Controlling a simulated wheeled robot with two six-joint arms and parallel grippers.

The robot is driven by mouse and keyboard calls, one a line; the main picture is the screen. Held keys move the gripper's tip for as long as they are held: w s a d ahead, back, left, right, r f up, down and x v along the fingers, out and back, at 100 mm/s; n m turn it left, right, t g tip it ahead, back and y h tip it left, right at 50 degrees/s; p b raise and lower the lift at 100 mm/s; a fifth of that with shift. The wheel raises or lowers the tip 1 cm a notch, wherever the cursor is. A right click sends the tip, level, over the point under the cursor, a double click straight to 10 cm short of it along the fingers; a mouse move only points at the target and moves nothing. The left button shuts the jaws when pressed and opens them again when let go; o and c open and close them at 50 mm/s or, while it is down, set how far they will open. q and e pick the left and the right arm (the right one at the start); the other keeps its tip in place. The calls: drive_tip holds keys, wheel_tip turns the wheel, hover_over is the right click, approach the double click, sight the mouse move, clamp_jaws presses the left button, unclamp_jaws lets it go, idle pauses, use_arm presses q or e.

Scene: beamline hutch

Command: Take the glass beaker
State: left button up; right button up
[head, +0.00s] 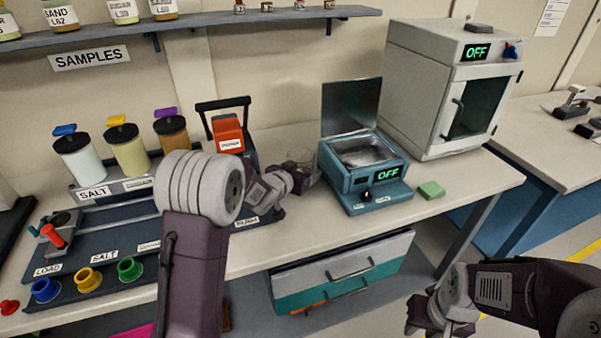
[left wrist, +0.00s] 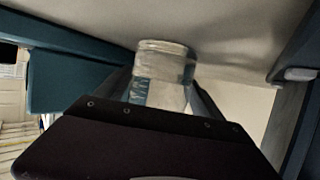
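The clear glass beaker (head: 299,158) stands on the bench between the orange-and-black device and the blue unit, partly hidden by my left gripper. In the left wrist view the beaker (left wrist: 163,66) sits ahead of the palm, between the two fingers, with its lower part hidden by the gripper body. My left gripper (head: 305,178) is right at the beaker; its fingers lie close along both sides, and I cannot tell whether they press on the glass. My right gripper (head: 428,318) is low at the right, off the bench front, apart from the beaker; its finger gap is unclear.
A blue unit (head: 362,180) with a raised lid reads OFF, close right of the beaker. An orange-and-black device (head: 228,135) stands close left. A green block (head: 431,190) and a white oven (head: 425,85) are further right. Several lidded jars (head: 128,150) stand left.

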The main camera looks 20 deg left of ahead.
use_arm(q)
drive_tip(key=c, duration=1.2)
drive_tip(key=shift+r, duration=0.1)
wheel_tip(320, 180, up, 10)
drive_tip(key=p, duration=0.4)
